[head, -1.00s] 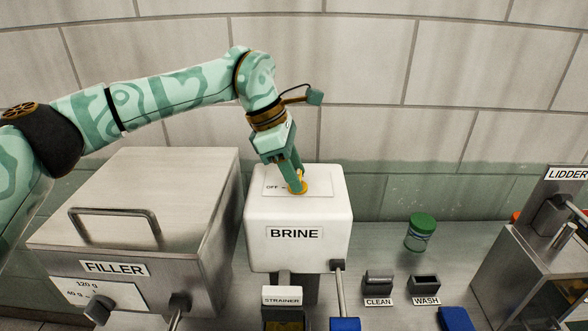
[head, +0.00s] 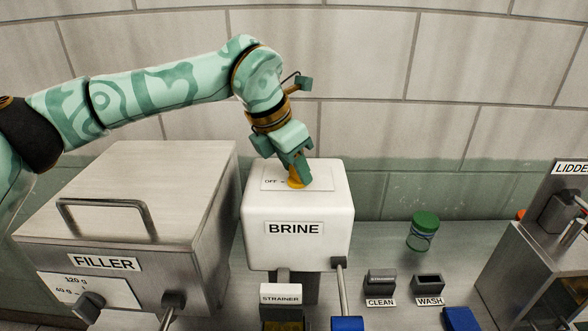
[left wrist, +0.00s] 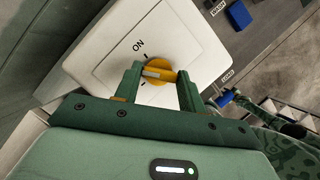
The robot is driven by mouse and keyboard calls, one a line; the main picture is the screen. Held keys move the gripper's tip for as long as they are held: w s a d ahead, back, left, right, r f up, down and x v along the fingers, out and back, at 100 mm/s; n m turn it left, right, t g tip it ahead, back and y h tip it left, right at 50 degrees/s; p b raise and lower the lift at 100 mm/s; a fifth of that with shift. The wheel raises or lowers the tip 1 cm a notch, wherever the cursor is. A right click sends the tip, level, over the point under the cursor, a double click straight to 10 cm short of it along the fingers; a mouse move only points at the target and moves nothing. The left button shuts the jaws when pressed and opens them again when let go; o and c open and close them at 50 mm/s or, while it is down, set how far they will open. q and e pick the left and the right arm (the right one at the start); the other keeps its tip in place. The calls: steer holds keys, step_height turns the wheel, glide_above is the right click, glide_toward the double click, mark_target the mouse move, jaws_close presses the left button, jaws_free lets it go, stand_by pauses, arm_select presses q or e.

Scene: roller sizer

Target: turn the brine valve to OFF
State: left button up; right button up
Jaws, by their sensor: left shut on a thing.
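The brine valve is a yellow round knob (head: 295,184) on the top plate of the white box labelled BRINE (head: 296,250). My left gripper (head: 299,178) reaches down from above and is shut on the knob. In the left wrist view the knob (left wrist: 158,72) sits between the two green fingers of the left gripper (left wrist: 158,82). A pale bar crosses the knob, running roughly from finger to finger. The word ON is readable beside the knob there; OFF shows left of it in the head view. The fingers partly hide the knob.
The steel FILLER box (head: 130,205) with a handle stands left of the brine box. A green-lidded jar (head: 423,232) and the CLEAN (head: 380,285) and WASH (head: 429,286) holders are to the right. The LIDDER machine (head: 540,250) stands at the far right.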

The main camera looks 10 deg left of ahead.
arm_select(q)
steer(key=n+y+b, duration=0.1)
steer(key=n, duration=0.1)
steer(key=n+t+b, duration=0.1)
steer(key=n, duration=0.2)
steer(key=shift+d+n+y+b, duration=0.2)
steer(key=shift+n+y+b, duration=0.1)
steer(key=shift+y+b, duration=0.1)
steer(key=shift+d+r+n+y+b, duration=0.1)
steer(key=shift+n+y+b, duration=0.65)
steer(key=shift+n, duration=1.45)
steer(key=o, duration=1)
steer(key=shift+s, duration=0.1)
steer(key=p+v, duration=0.1)
steer(key=v, duration=1.5)
steer(key=shift+s+d, duration=0.2)
